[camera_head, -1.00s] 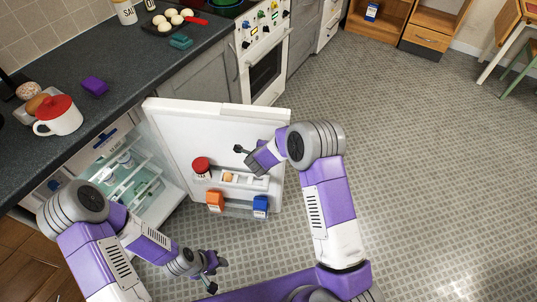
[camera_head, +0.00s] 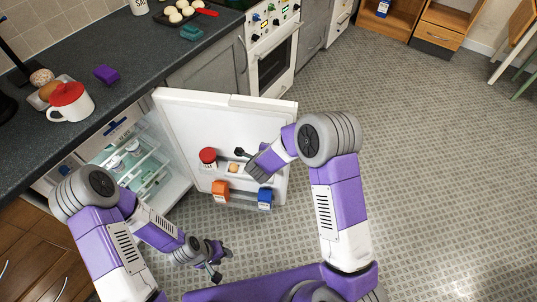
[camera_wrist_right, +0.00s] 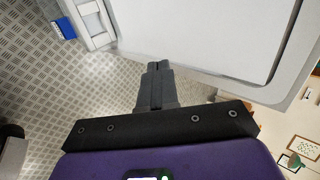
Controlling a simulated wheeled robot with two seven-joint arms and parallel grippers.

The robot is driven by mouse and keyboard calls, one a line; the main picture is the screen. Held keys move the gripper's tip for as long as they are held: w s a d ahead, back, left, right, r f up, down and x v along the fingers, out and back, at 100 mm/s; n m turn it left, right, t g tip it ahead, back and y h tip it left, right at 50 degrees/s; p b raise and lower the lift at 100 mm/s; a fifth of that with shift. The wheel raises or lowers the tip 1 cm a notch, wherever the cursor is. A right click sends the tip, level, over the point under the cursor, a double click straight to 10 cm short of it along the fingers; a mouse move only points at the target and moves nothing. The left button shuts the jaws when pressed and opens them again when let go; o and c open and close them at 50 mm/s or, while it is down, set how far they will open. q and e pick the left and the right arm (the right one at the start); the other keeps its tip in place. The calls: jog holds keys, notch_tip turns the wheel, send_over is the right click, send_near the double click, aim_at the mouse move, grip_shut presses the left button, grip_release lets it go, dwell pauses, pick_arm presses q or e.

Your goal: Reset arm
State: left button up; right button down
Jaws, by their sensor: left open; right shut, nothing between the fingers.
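My left gripper (camera_head: 219,263) is open and empty, low over the tiled floor in front of the fridge. My right gripper (camera_head: 243,153) is shut with nothing in it, in front of the inner face of the open fridge door (camera_head: 190,116). In the right wrist view its fingers (camera_wrist_right: 158,68) are together, with the white door panel (camera_wrist_right: 205,30) beyond them. Whether the right gripper touches the door cannot be told.
The door shelves hold a red-lidded jar (camera_head: 208,158), an orange carton (camera_head: 220,190), a blue carton (camera_head: 265,198) and an egg (camera_head: 234,168). The fridge interior (camera_head: 130,160) is open at left.

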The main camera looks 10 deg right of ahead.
jog(key=p+v, duration=0.1)
jog(key=v, duration=0.4)
jog(key=shift+s+a+r, duration=0.1)
jog(key=s+a+f+n+g+y+p, duration=0.1)
jog(key=s+f+n+g+y, duration=0.3)
jog(key=s+n, duration=0.6)
jog(key=s+a+f+n+g+y+p, duration=0.1)
jog(key=s+f+n+g+y, duration=0.2)
jog(key=s+f+n, duration=0.5)
jog(key=s+n+g, duration=0.1)
jog(key=s, duration=0.6)
jog(key=shift+f+n+y+p, duration=0.4)
jog(key=shift+s, duration=0.2)
